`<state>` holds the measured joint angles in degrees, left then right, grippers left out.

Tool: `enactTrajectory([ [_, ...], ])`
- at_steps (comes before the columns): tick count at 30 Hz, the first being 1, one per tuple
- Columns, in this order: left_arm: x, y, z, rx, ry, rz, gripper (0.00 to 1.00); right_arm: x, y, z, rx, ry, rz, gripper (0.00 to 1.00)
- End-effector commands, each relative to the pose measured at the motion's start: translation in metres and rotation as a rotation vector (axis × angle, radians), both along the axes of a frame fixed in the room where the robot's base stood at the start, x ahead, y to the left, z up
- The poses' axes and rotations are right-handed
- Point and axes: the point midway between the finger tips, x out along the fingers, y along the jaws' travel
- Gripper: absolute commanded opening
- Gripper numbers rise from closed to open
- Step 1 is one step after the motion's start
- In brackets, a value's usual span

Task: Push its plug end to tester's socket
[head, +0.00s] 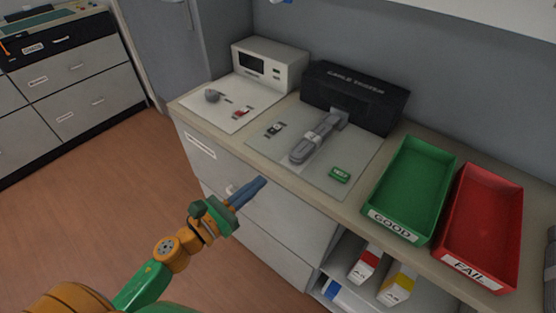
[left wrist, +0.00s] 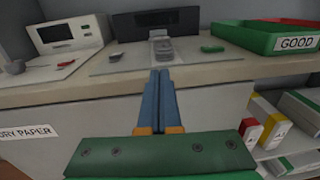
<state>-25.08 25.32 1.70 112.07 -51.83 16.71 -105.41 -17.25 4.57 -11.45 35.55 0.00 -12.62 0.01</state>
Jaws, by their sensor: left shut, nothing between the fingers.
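The black cable tester (head: 352,97) stands at the back of the counter on the far edge of a grey mat (head: 305,178). A grey bundled cable (head: 314,140) lies on the mat, its far end by a grey block at the tester's front; I cannot tell whether its plug is in the socket. The tester (left wrist: 158,21) and cable (left wrist: 162,50) also show in the left wrist view. My left gripper (head: 262,180), with blue fingers, is shut and empty, in front of the counter and apart from the cable. Its fingers also show in the left wrist view (left wrist: 160,73).
A small green piece (head: 340,174) and a small dark connector (head: 275,129) lie on the mat. A green GOOD tray (head: 409,184) and red FAIL tray (head: 480,226) stand right. A white device (head: 270,65) stands left. Boxes sit on a shelf below.

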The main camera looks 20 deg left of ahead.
Motion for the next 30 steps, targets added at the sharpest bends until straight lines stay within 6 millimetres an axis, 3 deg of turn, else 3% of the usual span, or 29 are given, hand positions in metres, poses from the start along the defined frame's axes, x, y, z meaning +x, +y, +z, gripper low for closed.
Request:
enactTrajectory([
  [6, 0.043, -0.019, 0.004, -0.003, -0.001, 0.002, 0.0, 0.0, 0.003, 0.017, 0.005, 0.0, -0.001, 0.5],
  [12, 0.07, -0.03, 0.002, -0.004, 0.001, 0.003, 0.0, 0.0, 0.003, 0.022, 0.004, 0.0, -0.001, 0.5],
  [26, 0.077, -0.034, -0.001, -0.004, 0.003, 0.002, 0.0, 0.0, -0.001, 0.022, -0.002, 0.0, 0.001, 0.5],
  [30, 0.088, -0.039, -0.002, -0.003, -0.001, 0.001, 0.0, 0.0, -0.001, 0.014, -0.002, 0.0, 0.001, 0.5],
])
